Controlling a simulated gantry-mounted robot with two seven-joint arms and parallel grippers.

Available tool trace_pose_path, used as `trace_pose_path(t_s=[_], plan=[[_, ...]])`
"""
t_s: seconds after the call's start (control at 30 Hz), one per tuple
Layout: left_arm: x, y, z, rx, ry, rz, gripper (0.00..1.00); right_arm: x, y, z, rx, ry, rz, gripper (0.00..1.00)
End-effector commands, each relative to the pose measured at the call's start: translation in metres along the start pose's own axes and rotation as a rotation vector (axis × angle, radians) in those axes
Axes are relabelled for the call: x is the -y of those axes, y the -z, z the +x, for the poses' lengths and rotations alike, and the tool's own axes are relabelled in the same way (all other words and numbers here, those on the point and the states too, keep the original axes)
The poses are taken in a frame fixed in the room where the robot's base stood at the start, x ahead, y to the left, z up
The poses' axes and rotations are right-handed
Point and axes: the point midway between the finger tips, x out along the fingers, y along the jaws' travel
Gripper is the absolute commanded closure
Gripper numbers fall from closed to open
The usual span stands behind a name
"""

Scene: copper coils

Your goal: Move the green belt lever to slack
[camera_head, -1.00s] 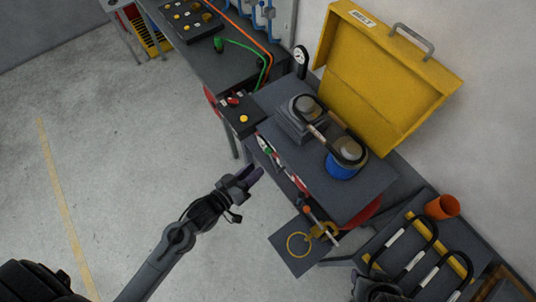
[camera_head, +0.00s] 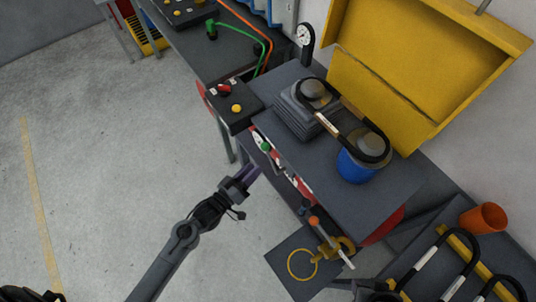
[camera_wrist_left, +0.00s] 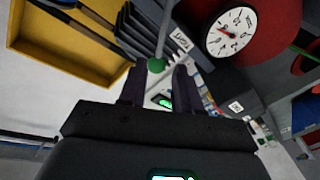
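The green-knobbed lever (camera_head: 265,146) stands at the front left edge of the grey bench with the belt and pulleys. The black belt (camera_head: 335,125) loops around a grey stepped pulley and a pulley on a blue body. My left gripper (camera_head: 253,172) is just in front of and below the green knob. In the left wrist view its two dark fingers (camera_wrist_left: 160,78) are apart with nothing held, and the green knob (camera_wrist_left: 155,65) shows at their tips, closer to the left finger. Contact cannot be told. A dark part at the bottom edge may be my right gripper (camera_head: 372,291).
A black box with a red and a yellow button (camera_head: 236,107) stands left of the bench. An orange-knobbed lever (camera_head: 314,220) is lower on the bench front. A yellow case (camera_head: 400,85) stands open behind. An orange cup (camera_head: 483,217) is at the right. Open floor lies left.

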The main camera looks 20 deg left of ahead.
Motion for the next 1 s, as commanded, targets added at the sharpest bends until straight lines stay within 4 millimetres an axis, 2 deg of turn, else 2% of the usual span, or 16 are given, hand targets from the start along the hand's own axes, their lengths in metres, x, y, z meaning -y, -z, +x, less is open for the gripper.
trace_pose_path(t_s=[0.3,0.5,0.7,1.0], plan=[[0.000,0.001,0.053,-0.002,-0.001,0.001,0.67,0.000,-0.001,0.005,-0.003,-0.001,-0.001,0.57],[0.000,0.000,0.076,-0.001,0.000,0.000,0.67,0.000,-0.001,0.007,-0.004,0.000,0.002,0.57],[0.000,0.001,0.087,0.000,0.000,0.000,0.67,0.001,0.000,0.008,-0.004,0.003,0.005,0.57],[0.000,0.000,0.088,0.001,0.000,0.000,0.67,0.002,0.000,0.008,-0.004,0.005,0.008,0.57]])
